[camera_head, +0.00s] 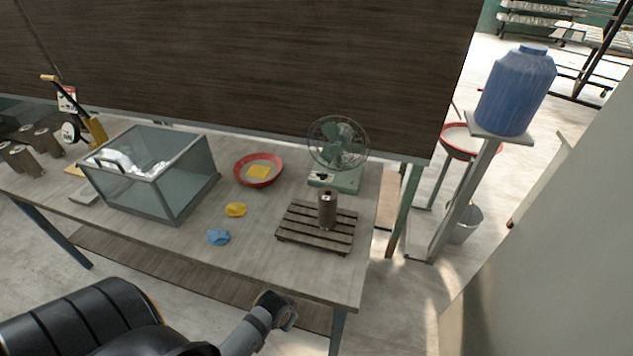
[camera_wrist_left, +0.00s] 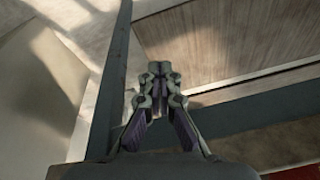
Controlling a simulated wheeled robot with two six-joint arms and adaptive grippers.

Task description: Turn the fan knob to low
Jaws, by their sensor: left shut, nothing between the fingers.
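A green desk fan with a wire guard (camera_head: 338,143) stands at the back right of the table. Its pale green base (camera_head: 348,181) has a light control panel (camera_head: 321,178) on the left of its front. The knob is too small to make out, so I cannot tell its setting. My left gripper is shut and empty in the left wrist view (camera_wrist_left: 158,80), with a grey beam and wooden boards behind it. In the head view, part of my arm shows at the table's front edge, apart from the fan. My right gripper is not in view.
A slatted wooden board (camera_head: 290,238) with a metal cylinder (camera_head: 327,210) stands in front of the fan. A red bowl (camera_head: 240,180) is left of it. Yellow (camera_head: 236,210) and blue (camera_head: 218,237) lumps and a glass tank (camera_head: 128,195) stand further left. The table's front right (camera_head: 300,275) is clear.

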